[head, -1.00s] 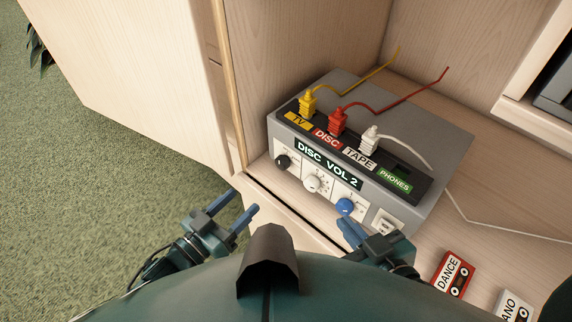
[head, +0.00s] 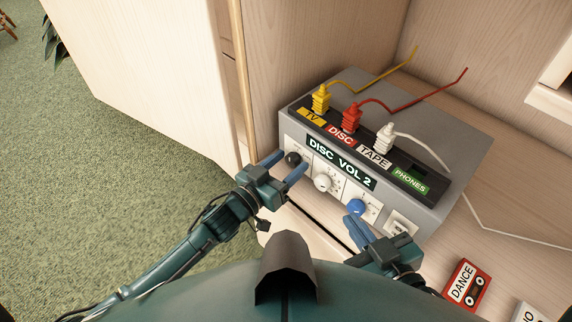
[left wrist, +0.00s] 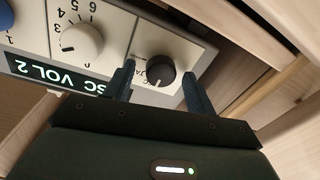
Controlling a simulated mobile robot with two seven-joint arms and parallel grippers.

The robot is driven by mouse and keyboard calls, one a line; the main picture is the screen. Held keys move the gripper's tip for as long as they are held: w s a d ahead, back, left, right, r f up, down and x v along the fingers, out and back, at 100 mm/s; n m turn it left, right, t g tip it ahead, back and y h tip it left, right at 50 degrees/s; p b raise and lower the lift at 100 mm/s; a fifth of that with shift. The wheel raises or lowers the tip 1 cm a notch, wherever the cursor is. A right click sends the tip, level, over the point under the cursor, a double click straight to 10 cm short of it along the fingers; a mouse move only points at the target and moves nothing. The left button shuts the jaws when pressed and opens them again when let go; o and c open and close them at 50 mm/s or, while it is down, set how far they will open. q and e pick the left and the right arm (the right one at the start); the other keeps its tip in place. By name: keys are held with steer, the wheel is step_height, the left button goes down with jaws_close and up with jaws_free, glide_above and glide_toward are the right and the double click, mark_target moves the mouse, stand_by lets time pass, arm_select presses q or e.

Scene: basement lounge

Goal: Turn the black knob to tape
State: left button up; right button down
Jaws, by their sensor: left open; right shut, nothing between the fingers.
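The grey amplifier box (head: 455,130) sits in a wooden cabinet. The black knob (head: 293,158) is at the left end of its front panel; it also shows in the left wrist view (left wrist: 160,72) with a white pointer mark. The display (head: 341,163) reads "DISC VOL 2". My left gripper (head: 287,166) is open, with its blue fingers on either side of the black knob; in the left wrist view the fingers (left wrist: 158,85) stand apart from it. The labels around the knob are mostly hidden or too small to read. My right gripper (head: 358,228) is shut and empty below the blue knob.
A white knob (head: 323,183) and a blue knob (head: 357,207) sit right of the black knob. Yellow, red and white plugs (head: 385,138) with cables stand on top. A red DANCE cassette (head: 465,285) and another cassette lie at the lower right.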

arm_select(q)
steer(key=c, duration=1)
steer(key=shift+m, duration=0.4)
steer(key=m, duration=0.3)
steer(key=shift+m+p, duration=0.4)
steer(key=shift+f+m+h, duration=0.15)
steer(key=shift+m+h, duration=0.15)
steer(key=shift+m, duration=1.9)
arm_select(e)
steer(key=shift+s+d+g, duration=0.1)
steer(key=shift+s+g, duration=0.05)
steer(key=shift+g, duration=0.25)
arm_select(q)
steer(key=o, duration=1)
